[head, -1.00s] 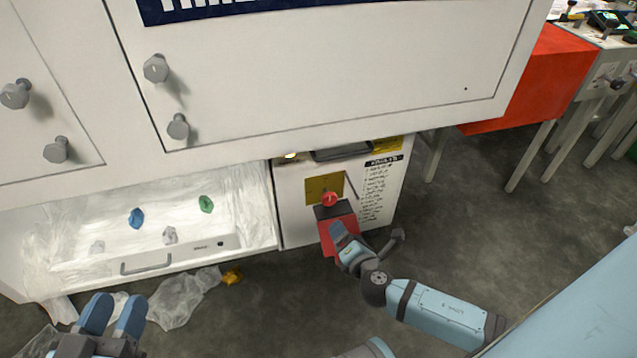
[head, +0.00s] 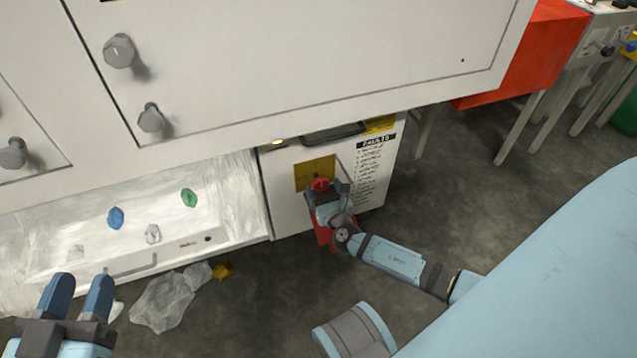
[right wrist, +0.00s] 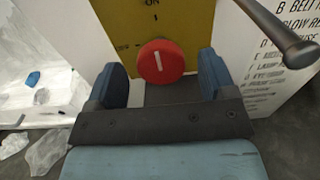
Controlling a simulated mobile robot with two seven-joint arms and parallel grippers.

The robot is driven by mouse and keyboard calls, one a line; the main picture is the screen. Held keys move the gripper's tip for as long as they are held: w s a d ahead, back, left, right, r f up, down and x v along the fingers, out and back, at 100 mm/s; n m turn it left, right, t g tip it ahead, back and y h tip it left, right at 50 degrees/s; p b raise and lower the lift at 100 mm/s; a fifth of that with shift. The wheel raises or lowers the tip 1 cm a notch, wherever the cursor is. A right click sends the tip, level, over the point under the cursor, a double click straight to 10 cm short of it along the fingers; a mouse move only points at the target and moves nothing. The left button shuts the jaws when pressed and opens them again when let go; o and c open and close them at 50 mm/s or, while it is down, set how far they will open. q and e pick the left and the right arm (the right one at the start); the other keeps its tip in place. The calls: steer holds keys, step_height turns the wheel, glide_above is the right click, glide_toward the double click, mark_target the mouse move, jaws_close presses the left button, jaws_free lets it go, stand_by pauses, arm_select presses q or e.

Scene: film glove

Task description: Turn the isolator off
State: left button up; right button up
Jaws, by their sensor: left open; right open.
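The isolator's round red knob (right wrist: 161,61) bears a white mark that stands close to upright, below the word ON on its yellow plate (right wrist: 178,22). In the head view the knob (head: 321,184) is on the front of the white cabinet, in front of its yellow plate (head: 315,172). My right gripper (right wrist: 161,78) is open, with one blue finger on each side of the knob. I cannot tell whether the fingers touch it. My left gripper (head: 76,296) is open and empty at the lower left.
A dark bar (right wrist: 276,25) juts out at the upper right of the right wrist view. A lit bay (head: 140,222) with blue, green and clear lumps is left of the cabinet. Crumpled plastic (head: 168,298) lies on the floor.

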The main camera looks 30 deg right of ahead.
mark_target(322, 186)
steer(key=x, duration=0.3)
steer(key=shift+f+b, duration=0.1)
steer(key=shift+b, duration=0.2)
arm_select(q)
steer(key=shift+w+a+r+m+h, duration=0.25)
steer(key=shift+r+m+h, duration=0.1)
steer(key=shift+m, duration=0.35)
arm_select(e)
steer(key=shift+w+d, duration=0.2)
steer(key=shift+w, duration=0.45)
steer(key=shift+c, duration=0.4)
steer(key=c, duration=0.8)
